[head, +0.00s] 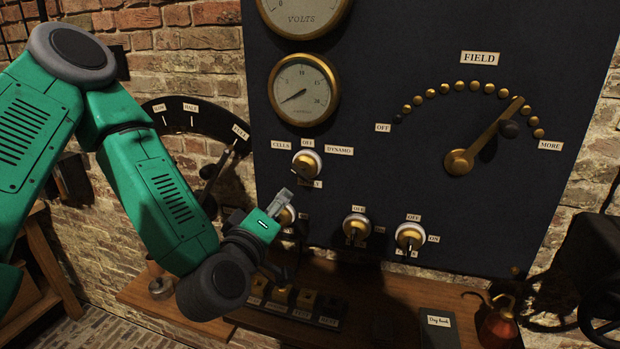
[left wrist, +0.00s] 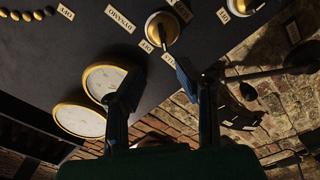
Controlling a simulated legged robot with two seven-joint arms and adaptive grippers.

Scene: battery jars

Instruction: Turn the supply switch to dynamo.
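The supply switch (head: 306,163) is a brass knob with a pale rim on the dark panel. Labels CELLS, OFF and DYNAMO (head: 339,150) stand around its top, left to right. My right gripper is not in view.
Two more knobs (head: 356,227) (head: 410,236) sit lower on the panel. The field lever (head: 485,136) is at the right, and round gauges (head: 304,90) are above the switch. A SLOW-HALF-FULL lever (head: 215,172) stands left. A wooden shelf (head: 370,285) runs below.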

